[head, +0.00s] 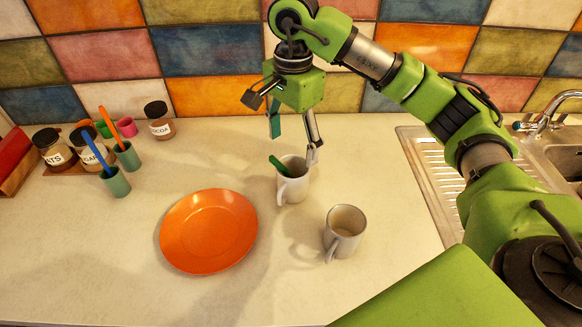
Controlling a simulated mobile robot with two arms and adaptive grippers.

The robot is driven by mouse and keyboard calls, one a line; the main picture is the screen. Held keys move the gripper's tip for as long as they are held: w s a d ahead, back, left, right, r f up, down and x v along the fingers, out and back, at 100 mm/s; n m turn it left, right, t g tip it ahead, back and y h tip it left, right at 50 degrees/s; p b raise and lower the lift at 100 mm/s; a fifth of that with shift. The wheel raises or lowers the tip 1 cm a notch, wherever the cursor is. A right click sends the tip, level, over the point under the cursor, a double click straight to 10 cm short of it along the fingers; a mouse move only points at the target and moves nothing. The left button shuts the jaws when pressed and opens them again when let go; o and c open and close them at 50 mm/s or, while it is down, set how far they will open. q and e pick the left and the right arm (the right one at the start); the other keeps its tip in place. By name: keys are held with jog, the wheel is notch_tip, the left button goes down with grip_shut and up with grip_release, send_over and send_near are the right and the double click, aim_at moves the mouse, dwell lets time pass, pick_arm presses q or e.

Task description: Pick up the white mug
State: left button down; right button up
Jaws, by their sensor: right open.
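A white mug (293,186) stands upright on the counter, its handle towards the front left, with a green-handled item (278,165) leaning in it. A second pale mug (344,233) stands in front and to the right of it and is empty as far as I can see. My right gripper (294,143) is open and points down just above and behind the first mug. One finger is close to the mug's right rim, but I cannot tell if it touches. My left gripper is not in view.
An orange plate (208,231) lies left of the mugs. Several jars, such as the cocoa jar (159,121), and green cups with brushes (115,181) stand at the back left. A sink drainer (425,165) is at right. A tiled wall (210,50) closes the back.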

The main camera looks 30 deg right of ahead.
aim_at(291, 181)
notch_tip(291, 181, down, 8)
jog(key=shift+r+p, duration=0.2)
jog(key=shift+p, duration=0.5)
jog(key=shift+f, duration=0.3)
jog(key=f+p, duration=0.1)
jog(key=f, duration=0.2)
jog(key=f+p, duration=0.1)
jog(key=shift+w+f+p, duration=0.3)
jog(key=shift+f+p, duration=0.05)
jog(key=shift+f, duration=0.35)
jog(key=c, duration=1.5)
